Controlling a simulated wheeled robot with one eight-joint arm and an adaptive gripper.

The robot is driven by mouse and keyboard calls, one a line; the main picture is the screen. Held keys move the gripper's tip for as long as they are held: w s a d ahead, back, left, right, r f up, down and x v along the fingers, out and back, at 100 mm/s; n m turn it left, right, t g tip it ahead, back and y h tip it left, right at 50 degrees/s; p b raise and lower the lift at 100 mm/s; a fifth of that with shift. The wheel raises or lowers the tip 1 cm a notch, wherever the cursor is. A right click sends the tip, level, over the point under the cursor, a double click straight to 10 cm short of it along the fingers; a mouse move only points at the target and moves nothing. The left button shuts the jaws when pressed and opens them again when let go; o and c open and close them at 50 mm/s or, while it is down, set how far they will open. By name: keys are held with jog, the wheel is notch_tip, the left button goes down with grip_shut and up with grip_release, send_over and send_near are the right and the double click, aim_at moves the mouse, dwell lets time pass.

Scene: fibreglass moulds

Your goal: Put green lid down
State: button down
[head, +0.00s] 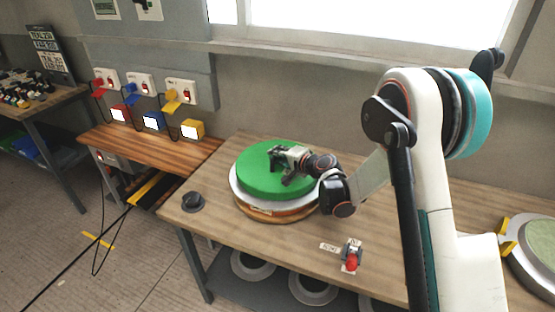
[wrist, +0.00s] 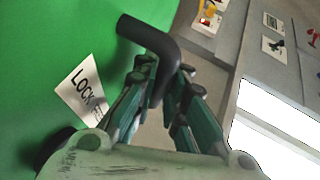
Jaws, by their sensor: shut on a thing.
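The green lid (head: 262,181) is a round disc on top of a white and wooden round mould (head: 248,205) on the workbench. From the head view I cannot tell whether it rests fully on the mould. In the wrist view the lid (wrist: 40,50) fills the left side, with a black handle (wrist: 155,38) and a white label reading "LOCK" (wrist: 82,95). My gripper (head: 277,152) is over the lid, and in the wrist view its fingers (wrist: 165,80) are shut around the black handle.
A black knob (head: 193,201) sits at the bench's left edge, and a red button device (head: 350,258) near the front edge. A round mould with a pale green top (head: 538,245) stands at the far right. Red, blue and yellow boxes (head: 192,129) stand on the side bench.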

jog(key=shift+f, duration=0.55)
jog(key=shift+f, duration=0.1)
jog(key=c, duration=1.6)
grip_release()
jog(key=shift+c, duration=0.2)
